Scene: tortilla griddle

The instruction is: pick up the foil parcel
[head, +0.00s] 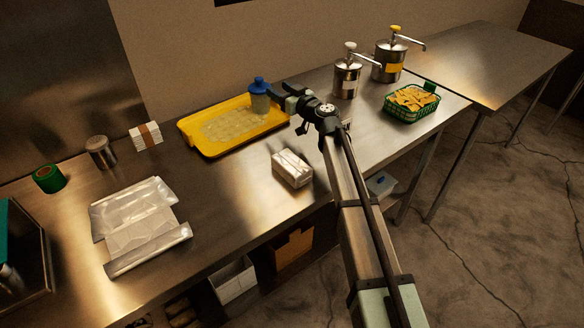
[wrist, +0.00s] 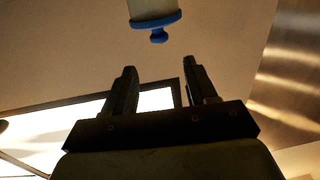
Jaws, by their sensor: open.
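The foil parcel (head: 292,167), a small silver wrapped block, lies on the steel counter (head: 235,205) in front of the yellow tray, near the counter's front edge. My gripper (head: 276,97) is above and behind the parcel, apart from it, beside a clear bottle with a blue cap (head: 260,96). In the wrist view my gripper (wrist: 158,75) has its two fingers spread with nothing between them. The bottle (wrist: 154,12) shows beyond the fingertips, blue end downward in that picture. The parcel is not in the wrist view.
The yellow tray (head: 189,137) lies behind the parcel. Foil sheets (head: 140,222) are at left. Pump dispensers (head: 347,80) (head: 389,62) and a green basket of chips (head: 411,116) stand at right. A napkin stack (head: 146,135) is behind. Bare counter lies left of the parcel.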

